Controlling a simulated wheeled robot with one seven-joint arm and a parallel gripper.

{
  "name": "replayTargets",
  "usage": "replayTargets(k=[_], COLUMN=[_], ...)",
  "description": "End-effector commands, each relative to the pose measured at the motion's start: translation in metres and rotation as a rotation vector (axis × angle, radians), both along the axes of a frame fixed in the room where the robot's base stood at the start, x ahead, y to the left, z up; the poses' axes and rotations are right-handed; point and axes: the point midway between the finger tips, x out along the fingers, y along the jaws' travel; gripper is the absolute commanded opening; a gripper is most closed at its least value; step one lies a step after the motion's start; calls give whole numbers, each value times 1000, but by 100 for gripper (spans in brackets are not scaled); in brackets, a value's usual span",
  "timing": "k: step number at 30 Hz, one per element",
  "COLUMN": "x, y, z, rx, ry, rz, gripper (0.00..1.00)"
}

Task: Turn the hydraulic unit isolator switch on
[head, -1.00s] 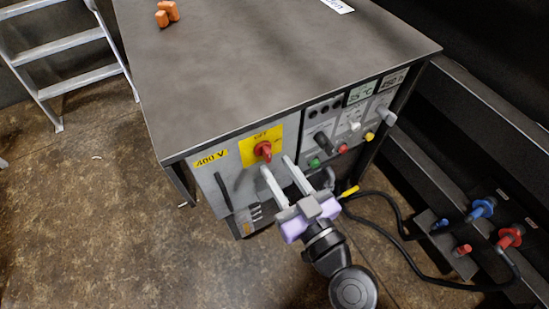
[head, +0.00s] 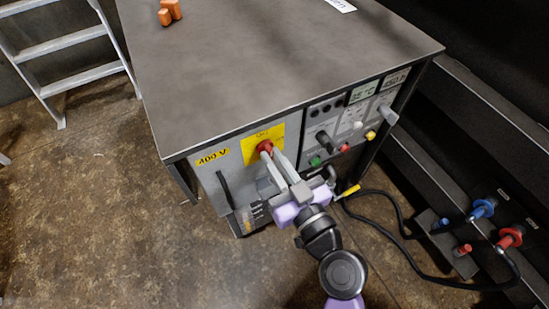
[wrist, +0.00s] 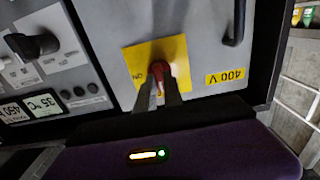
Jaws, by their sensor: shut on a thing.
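The isolator switch is a red rotary knob (head: 265,146) on a yellow plate (head: 249,153) on the cabinet's grey front. It also shows in the wrist view (wrist: 158,68). My gripper (head: 270,154) is shut on the red knob, one grey finger on each side, seen too in the wrist view (wrist: 159,88). An ON mark shows upside down at the left of the yellow plate in the wrist view. The fingers hide part of the knob and plate, and the knob's pointing direction is hard to tell. A yellow 400 V label (head: 209,157) is left of the plate.
A black handle (head: 224,190) is left of the switch. A black knob (head: 324,140) and coloured buttons are to its right. Black cables (head: 400,228) run to blue and red connectors at right. A ladder (head: 68,48) stands at left. Floor at lower left is clear.

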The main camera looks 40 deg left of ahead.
Motion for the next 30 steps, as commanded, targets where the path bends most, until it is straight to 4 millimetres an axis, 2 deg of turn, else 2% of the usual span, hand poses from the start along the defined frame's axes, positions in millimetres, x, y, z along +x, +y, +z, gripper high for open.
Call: replayTargets(k=[11,30], x=[1,4], y=[-1,-2], z=[-1,0], rx=[52,279], ry=[126,668], rz=[-1,-2], gripper=[0,0])
